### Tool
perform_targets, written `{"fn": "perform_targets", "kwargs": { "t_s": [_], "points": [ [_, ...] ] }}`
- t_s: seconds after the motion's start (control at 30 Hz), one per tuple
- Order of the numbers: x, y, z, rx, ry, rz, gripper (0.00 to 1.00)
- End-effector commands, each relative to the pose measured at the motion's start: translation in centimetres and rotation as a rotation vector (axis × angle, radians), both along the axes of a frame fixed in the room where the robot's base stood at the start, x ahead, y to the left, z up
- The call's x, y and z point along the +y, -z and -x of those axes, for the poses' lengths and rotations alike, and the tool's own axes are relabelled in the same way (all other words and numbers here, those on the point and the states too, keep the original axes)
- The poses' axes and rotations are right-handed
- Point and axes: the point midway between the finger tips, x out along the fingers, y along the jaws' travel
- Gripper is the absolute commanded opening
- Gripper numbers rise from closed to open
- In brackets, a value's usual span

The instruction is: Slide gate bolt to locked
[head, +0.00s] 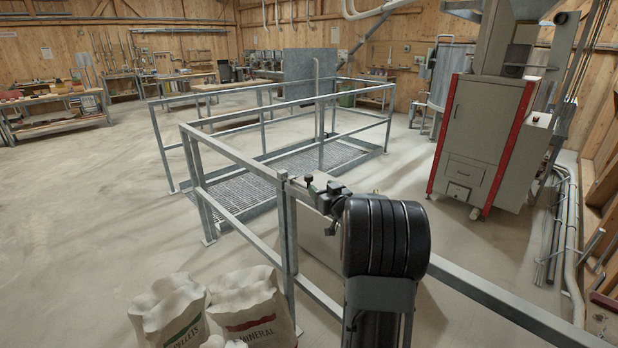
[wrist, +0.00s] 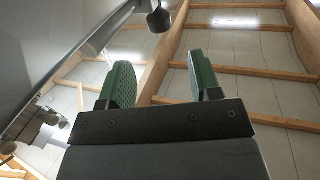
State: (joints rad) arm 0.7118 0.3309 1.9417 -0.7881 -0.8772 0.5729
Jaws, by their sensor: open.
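The gate bolt shows in the wrist view as a grey metal rod (wrist: 108,28) with a dark knob (wrist: 158,20) at its end. The knob sits at the top of that picture, beyond my fingertips and between their lines, apart from both. My gripper (wrist: 162,78) is open and empty, with a green ribbed pad on each finger. In the head view a small dark knob (head: 308,179) stands on the galvanized rail by the gate post (head: 289,235). My dark arm hides much of the latch area there, so I cannot tell how far the bolt is slid.
A grey metal surface (wrist: 40,50) runs close along the left of the wrist view. Galvanized railings surround a floor grating (head: 260,190). Pellet (head: 170,312) and mineral (head: 250,305) sacks stand at the front left. A beige machine (head: 478,140) stands at the right. The floor at left is clear.

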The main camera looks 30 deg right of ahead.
Motion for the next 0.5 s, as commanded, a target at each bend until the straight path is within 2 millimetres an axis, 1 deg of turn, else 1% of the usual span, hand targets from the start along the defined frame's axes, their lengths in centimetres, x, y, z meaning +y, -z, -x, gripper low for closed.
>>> {"fn": "perform_targets", "kwargs": {
  "t_s": [0.03,0.2,0.4,0.5],
  "points": [
    [-0.1,-0.1,-1.2,0.002,-0.002,-0.001,0.58],
    [-0.5,-0.1,-4.4,0.002,-0.001,0.0,0.58],
    [-0.9,-0.1,-7.3,0.001,0.0,0.001,0.58],
    [-1.1,-0.1,-8.3,0.002,0.0,0.001,0.58]
  ]
}}
